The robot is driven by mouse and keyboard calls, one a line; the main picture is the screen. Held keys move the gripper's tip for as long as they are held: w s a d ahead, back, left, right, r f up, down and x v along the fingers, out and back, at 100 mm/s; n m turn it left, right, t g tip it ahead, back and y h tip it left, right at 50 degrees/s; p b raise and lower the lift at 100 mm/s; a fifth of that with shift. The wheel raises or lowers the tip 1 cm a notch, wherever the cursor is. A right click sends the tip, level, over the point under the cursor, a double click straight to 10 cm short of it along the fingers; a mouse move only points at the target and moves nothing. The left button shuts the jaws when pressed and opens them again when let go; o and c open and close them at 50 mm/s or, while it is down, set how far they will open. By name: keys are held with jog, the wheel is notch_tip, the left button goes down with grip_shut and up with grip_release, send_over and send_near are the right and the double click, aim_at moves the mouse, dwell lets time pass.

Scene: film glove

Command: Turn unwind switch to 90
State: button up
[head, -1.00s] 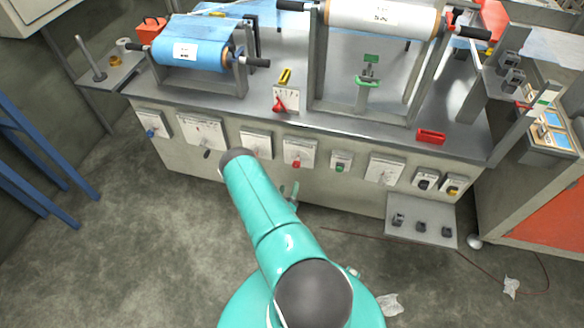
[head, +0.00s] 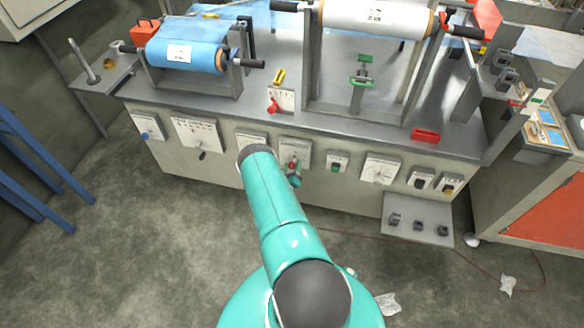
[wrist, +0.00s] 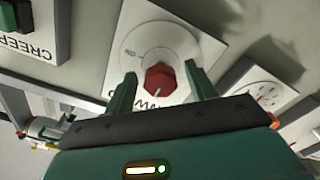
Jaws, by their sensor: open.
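The unwind switch is a red knob (wrist: 159,79) on a white dial plate (wrist: 185,40), with partly hidden lettering by it in the wrist view. A pale mark on the knob points down in that view. In the head view its plate (head: 296,147) is on the cabinet front, and the knob is partly hidden. My gripper (wrist: 160,84) is open, its green fingers on either side of the knob. I cannot tell whether they touch it. In the head view my gripper (head: 295,181) is mostly hidden by my arm.
A green button (head: 336,168) sits right of the switch; its box (wrist: 25,25) reads "CREEP" in the wrist view. Another dial plate (head: 382,168) is farther right. The worktop edge (head: 300,121) overhangs above, and a low shelf (head: 418,232) juts out below right.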

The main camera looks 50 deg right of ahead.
jog(key=c, duration=1)
jog(key=shift+o, duration=0.2)
jog(key=shift+m, duration=0.3)
jog(key=m, duration=0.3)
jog(key=shift+a+m, duration=0.1)
jog(key=shift+m, duration=0.2)
jog(key=m, duration=0.4)
jog(key=shift+m, duration=0.3)
jog(key=m, duration=0.9)
jog(key=shift+a, duration=0.1)
